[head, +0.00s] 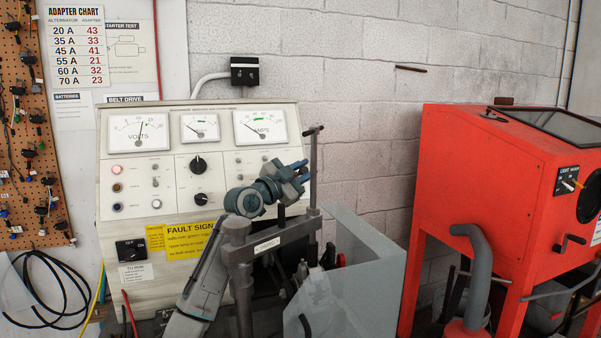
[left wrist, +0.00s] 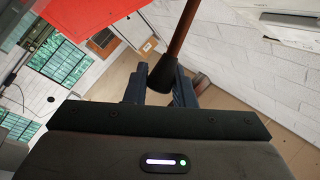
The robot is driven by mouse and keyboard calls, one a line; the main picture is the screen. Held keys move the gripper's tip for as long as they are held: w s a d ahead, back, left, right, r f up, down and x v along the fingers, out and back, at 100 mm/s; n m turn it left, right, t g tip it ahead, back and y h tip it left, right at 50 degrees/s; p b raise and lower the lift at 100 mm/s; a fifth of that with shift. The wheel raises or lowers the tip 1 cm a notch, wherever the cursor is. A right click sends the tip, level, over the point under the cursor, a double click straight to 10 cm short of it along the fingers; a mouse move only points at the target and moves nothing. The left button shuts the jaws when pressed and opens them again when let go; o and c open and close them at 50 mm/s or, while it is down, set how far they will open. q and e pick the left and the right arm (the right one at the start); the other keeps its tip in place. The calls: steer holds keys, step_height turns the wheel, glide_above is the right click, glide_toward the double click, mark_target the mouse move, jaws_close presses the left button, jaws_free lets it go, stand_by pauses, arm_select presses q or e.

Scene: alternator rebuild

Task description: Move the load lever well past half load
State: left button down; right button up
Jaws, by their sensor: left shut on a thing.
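My left gripper (head: 297,172) reaches in front of the test bench panel, its fingers pointing right. In the left wrist view, its two fingers (left wrist: 160,90) are closed around the black end of a brown rod (left wrist: 188,22), which I take to be the load lever. In the head view, the gripper and arm mostly hide the held part. An upright metal post with a T-handle (head: 313,155) stands just right of the fingers. On the test bench (head: 140,240), the amps gauge (head: 260,127) has its needle toward the left. My right gripper is not in view.
A labelled metal crossbar (head: 268,243) and a grey translucent guard (head: 350,290) stand below the gripper. A red cabinet (head: 470,180) stands at the right with a grey hose (head: 478,265). Open space lies between the post and the cabinet, before the block wall.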

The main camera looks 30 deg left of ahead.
arm_select(q)
steer(key=shift+f, duration=0.2)
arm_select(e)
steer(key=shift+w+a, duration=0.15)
arm_select(q)
steer(key=c, duration=1.3)
jaws_free()
steer(key=shift+o, duration=0.2)
steer(key=shift+r, duration=0.1)
steer(key=shift+s, duration=0.15)
steer(key=b+v, duration=0.3)
steer(key=v, duration=0.7)
steer(key=shift+s+b, duration=0.25)
steer(key=shift+b, duration=0.1)
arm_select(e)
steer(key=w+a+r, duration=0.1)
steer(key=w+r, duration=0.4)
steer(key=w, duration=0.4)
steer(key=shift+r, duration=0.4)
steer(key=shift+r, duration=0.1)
